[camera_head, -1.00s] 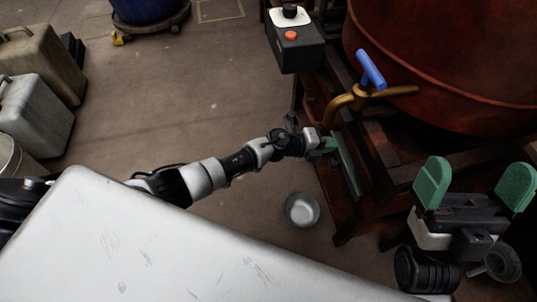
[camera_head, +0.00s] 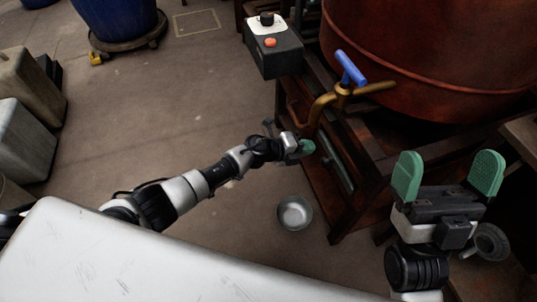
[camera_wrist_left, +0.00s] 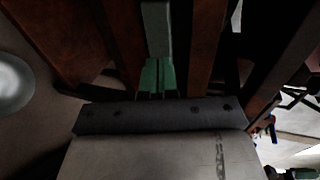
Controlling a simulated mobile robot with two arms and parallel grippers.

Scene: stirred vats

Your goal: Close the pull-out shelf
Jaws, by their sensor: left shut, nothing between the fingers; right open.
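A narrow grey-green slab (camera_head: 338,165), which looks like the pull-out shelf, sits between the dark red beams of the stand under the vat. In the left wrist view its end (camera_wrist_left: 157,30) lies straight beyond my fingertips. My left gripper (camera_head: 303,149) is shut and empty at the stand's near side, beside the slab; its green fingers also show together in the left wrist view (camera_wrist_left: 157,76). I cannot tell whether they touch the slab, or how far it sticks out. My right gripper (camera_head: 447,174) is open and empty, fingers up, to the right of the stand.
The red vat (camera_head: 420,60) has a brass tap with a blue handle (camera_head: 350,68) above my left gripper. A button box (camera_head: 273,52) is fixed near it. A metal bowl (camera_head: 294,213) lies on the floor. Floor to the left is clear up to the canisters (camera_head: 20,140).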

